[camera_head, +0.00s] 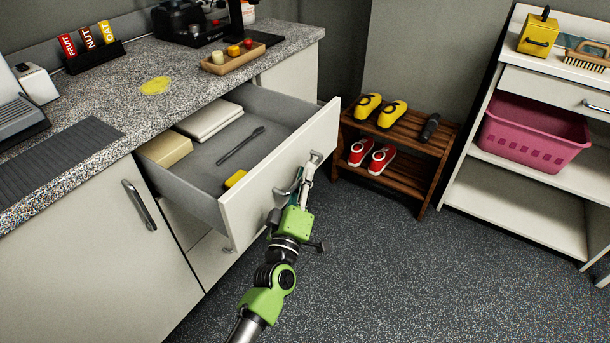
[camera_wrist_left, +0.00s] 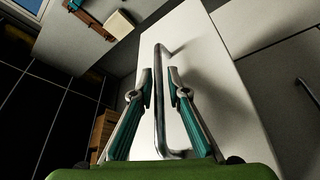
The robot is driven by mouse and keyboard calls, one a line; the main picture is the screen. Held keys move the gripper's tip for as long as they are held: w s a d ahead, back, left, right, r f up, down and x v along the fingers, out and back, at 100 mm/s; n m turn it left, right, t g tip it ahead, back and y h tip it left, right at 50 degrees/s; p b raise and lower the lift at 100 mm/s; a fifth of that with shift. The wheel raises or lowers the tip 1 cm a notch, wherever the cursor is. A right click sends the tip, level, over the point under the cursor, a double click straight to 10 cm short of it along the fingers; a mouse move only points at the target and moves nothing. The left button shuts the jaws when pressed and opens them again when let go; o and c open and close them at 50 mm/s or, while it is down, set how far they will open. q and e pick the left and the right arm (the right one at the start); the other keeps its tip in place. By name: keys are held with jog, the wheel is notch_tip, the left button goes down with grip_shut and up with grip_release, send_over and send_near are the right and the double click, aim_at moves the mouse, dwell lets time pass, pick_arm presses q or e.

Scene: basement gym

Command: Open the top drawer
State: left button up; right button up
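The top drawer (camera_head: 262,190) of the counter cabinet is pulled well out, its inside in plain view. Its metal bar handle (camera_head: 287,188) is on the white front; the bar also shows in the left wrist view (camera_wrist_left: 159,115). My left gripper (camera_head: 305,175) is at this handle. In the left wrist view its two fingers (camera_wrist_left: 162,88) stand on either side of the bar, with narrow gaps showing, so it looks open around the handle rather than clamped. My right gripper is in neither view.
The drawer holds a white flat item (camera_head: 208,120), a tan box (camera_head: 165,149), a dark utensil (camera_head: 240,146) and a yellow item (camera_head: 235,179). A wooden shoe rack (camera_head: 395,175) stands right of the drawer. Open floor (camera_head: 400,270) lies in front.

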pick_arm(q)
jog(key=v, duration=1.2)
